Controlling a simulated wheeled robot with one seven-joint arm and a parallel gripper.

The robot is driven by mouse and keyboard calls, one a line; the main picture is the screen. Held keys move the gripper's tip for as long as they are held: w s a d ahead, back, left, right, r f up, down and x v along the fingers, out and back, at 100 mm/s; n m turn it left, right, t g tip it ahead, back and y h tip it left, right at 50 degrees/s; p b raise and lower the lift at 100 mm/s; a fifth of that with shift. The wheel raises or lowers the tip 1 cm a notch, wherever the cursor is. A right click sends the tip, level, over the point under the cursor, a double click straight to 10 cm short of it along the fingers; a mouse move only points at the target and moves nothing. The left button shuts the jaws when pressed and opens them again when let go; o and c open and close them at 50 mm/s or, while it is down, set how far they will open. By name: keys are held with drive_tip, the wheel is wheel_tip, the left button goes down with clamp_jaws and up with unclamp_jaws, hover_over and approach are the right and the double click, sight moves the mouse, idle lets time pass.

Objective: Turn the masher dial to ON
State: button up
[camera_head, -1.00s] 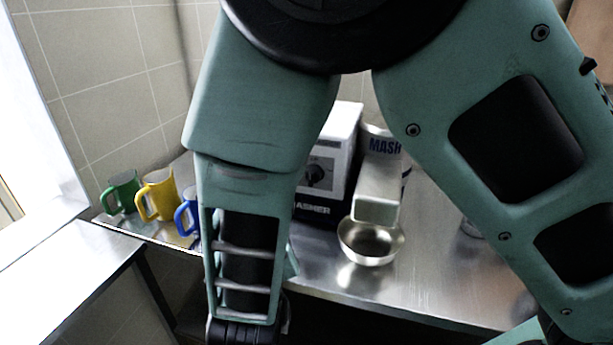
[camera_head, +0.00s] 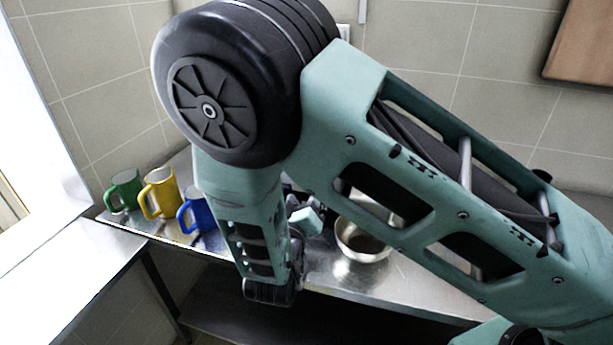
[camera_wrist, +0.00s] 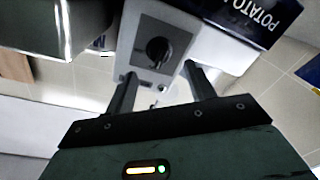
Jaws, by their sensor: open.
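The masher dial (camera_wrist: 157,51) is a dark round knob on a dark square plate, in the upper middle of the wrist view. It sits on the front of the pale grey masher body (camera_wrist: 130,42). My gripper (camera_wrist: 160,74) is open, with one finger on each side below the dial in the picture. Nothing shows between the fingers, and I cannot tell how far they are from the dial. In the head view my arm hides the dial and most of the masher.
A metal bowl (camera_head: 347,244) stands on the steel counter (camera_head: 400,283) beside my arm. Green (camera_head: 124,189), yellow (camera_head: 160,191) and blue (camera_head: 201,213) mugs stand at the left. A dark panel with "POTATO" lettering (camera_wrist: 262,18) juts out right of the dial.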

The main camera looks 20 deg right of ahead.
drive_tip(key=p+x, duration=0.1)
drive_tip(key=x, duration=0.5)
drive_tip(key=c, duration=1)
